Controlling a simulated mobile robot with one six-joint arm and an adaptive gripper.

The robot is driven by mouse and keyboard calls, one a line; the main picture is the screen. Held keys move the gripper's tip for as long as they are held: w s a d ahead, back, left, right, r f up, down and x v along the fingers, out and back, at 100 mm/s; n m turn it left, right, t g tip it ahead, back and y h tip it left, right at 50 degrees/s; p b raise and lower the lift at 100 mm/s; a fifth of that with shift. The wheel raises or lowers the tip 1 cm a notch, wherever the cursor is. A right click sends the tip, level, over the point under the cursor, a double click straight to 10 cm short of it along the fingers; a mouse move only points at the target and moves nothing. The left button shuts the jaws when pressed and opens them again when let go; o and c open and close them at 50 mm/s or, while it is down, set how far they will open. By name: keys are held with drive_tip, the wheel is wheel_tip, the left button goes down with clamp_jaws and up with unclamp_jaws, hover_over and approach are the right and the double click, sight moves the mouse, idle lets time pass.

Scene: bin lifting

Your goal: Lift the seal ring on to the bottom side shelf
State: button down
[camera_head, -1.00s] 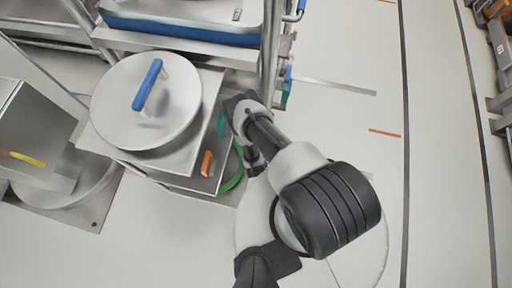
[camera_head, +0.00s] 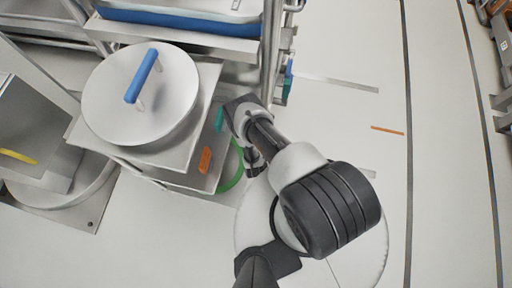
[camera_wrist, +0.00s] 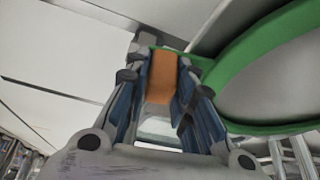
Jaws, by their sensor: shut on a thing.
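The seal ring appears to be the green ring (camera_wrist: 255,55) on the right of the wrist view, with an orange tab (camera_wrist: 162,78) at its edge. My gripper (camera_wrist: 165,70) has its blue-padded fingers on both sides of this tab and is shut on it. In the head view, part of the green ring (camera_head: 236,168) shows low beside the stacked metal shelves, next to my gripper (camera_head: 252,162). Most of the ring is hidden there. The side shelves (camera_head: 150,158) are grey and stacked, with a round lid on top.
The round metal lid (camera_head: 115,100) has a blue handle. An orange handle (camera_head: 205,160) and a teal handle (camera_head: 219,119) sit on the stack's right side. A metal rack (camera_head: 215,45) stands behind.

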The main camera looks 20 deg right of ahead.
idle(0.4)
drive_tip(key=c, duration=1.3)
unclamp_jaws()
drive_tip(key=v, duration=1.2)
